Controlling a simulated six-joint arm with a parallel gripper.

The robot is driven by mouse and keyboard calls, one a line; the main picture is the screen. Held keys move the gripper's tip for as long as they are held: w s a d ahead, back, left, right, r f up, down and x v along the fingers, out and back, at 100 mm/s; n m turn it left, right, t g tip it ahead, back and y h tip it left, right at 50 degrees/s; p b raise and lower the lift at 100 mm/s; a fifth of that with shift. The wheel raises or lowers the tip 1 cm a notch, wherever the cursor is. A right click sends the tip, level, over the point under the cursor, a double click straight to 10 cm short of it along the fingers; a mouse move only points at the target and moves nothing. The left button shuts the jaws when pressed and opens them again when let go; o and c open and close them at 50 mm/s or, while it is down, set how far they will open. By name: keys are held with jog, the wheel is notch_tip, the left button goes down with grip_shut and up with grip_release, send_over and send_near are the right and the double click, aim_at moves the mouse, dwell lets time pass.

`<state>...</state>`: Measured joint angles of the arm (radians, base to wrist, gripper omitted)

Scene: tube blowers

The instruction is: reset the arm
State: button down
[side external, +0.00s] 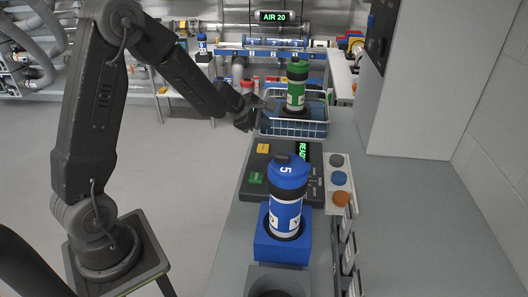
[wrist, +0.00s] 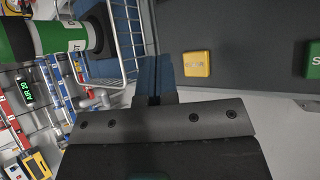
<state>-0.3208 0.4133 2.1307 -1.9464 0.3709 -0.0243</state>
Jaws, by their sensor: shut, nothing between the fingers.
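My gripper (side external: 262,106) is shut and empty, held in the air at the left side of the white wire basket (side external: 322,130). In the wrist view its closed fingers (wrist: 154,80) point up between the basket and the dark control panel. A green and white canister (side external: 297,86) stands upright at the basket, and it also shows in the wrist view (wrist: 45,38). A blue and white canister marked 5 (side external: 287,195) stands upright in a blue square holder (side external: 268,245) nearer the camera. My gripper touches neither canister as far as I can see.
A control panel with a yellow button (side external: 263,148), a green button (side external: 256,178) and a lit READY display (side external: 304,152) lies between the canisters. Coloured caps sit on a strip (side external: 340,178). A grey cabinet (side external: 415,80) stands right. The right counter (side external: 430,220) is clear.

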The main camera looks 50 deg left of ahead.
jog(key=s+d+r+m+g+h, duration=0.1)
jog(key=s+d+r+m+h, duration=0.1)
jog(key=s+d+r+m, duration=0.6)
jog(key=s+d+r+m+g+h, duration=0.1)
jog(key=s+d+r+m+h, duration=0.15)
jog(key=d+r+m, duration=0.55)
jog(key=s+f+m+g+y, duration=0.1)
jog(key=s+m+y, duration=0.5)
jog(key=s, duration=1.2)
jog(key=d+f+m, duration=0.1)
jog(key=m, duration=0.2)
jog(key=shift+s+f, duration=0.15)
jog(key=shift+f, duration=0.2)
